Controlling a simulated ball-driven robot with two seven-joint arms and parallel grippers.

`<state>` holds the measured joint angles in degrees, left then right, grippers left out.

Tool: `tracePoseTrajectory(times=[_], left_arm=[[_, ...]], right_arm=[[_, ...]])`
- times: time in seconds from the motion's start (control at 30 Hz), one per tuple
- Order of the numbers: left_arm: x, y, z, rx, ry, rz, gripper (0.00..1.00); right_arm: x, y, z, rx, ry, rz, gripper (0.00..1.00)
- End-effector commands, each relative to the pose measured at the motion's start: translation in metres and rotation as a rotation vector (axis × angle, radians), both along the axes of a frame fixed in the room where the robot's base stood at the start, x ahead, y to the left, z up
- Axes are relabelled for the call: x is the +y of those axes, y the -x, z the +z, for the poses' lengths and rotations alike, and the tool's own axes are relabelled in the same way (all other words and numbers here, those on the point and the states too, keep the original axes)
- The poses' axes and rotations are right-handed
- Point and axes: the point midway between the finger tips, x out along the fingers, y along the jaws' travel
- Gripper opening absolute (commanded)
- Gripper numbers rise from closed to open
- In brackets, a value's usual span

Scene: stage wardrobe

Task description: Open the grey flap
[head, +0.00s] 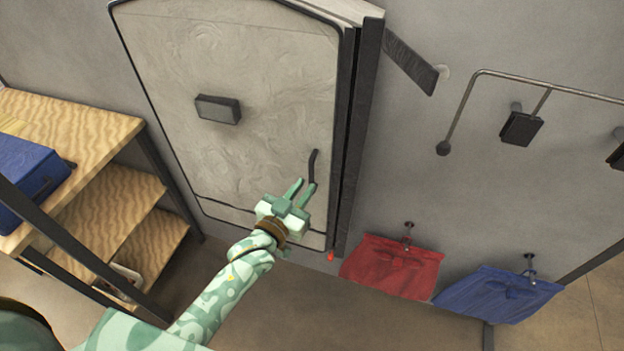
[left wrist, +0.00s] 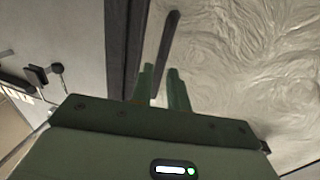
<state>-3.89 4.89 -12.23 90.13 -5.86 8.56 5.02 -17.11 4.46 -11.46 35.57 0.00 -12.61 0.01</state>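The grey flap (head: 240,75) is a large pale, swirl-textured panel in a dark frame on the wall, and it looks closed. A thin dark handle (head: 314,166) stands near its right edge. My left gripper (head: 303,184) is open, its green fingers just below the handle in the head view. In the left wrist view the handle (left wrist: 166,50) runs up from between the two fingertips (left wrist: 160,72). I cannot tell whether the fingers touch it. My right gripper is in neither view.
A dark block (head: 218,109) sits on the flap's face. A wooden shelf unit (head: 118,200) with a blue box (head: 28,175) stands at left. A red cloth (head: 392,266) and a blue cloth (head: 497,294) hang at right, below a metal rail (head: 545,87).

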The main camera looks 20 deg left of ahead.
Motion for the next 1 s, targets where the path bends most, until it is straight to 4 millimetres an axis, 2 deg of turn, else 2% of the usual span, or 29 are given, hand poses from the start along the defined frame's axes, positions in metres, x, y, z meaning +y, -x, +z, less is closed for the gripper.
tracePoseTrajectory(times=[0.1,0.3,0.6,0.67,1.0], left_arm=[[-0.005,-0.022,-0.001,-0.001,0.001,0.000,0.17],[-0.009,-0.039,-0.001,0.001,0.001,0.000,0.17],[-0.010,-0.042,0.000,0.001,0.001,0.000,0.17],[-0.010,-0.041,0.000,0.001,0.001,0.000,0.00],[-0.008,-0.035,0.000,0.003,-0.002,-0.010,0.00]], right_arm=[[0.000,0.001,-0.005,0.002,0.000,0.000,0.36],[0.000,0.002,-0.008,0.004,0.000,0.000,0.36],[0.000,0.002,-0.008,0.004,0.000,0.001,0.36],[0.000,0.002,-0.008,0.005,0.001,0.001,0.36],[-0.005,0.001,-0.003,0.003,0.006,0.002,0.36]])
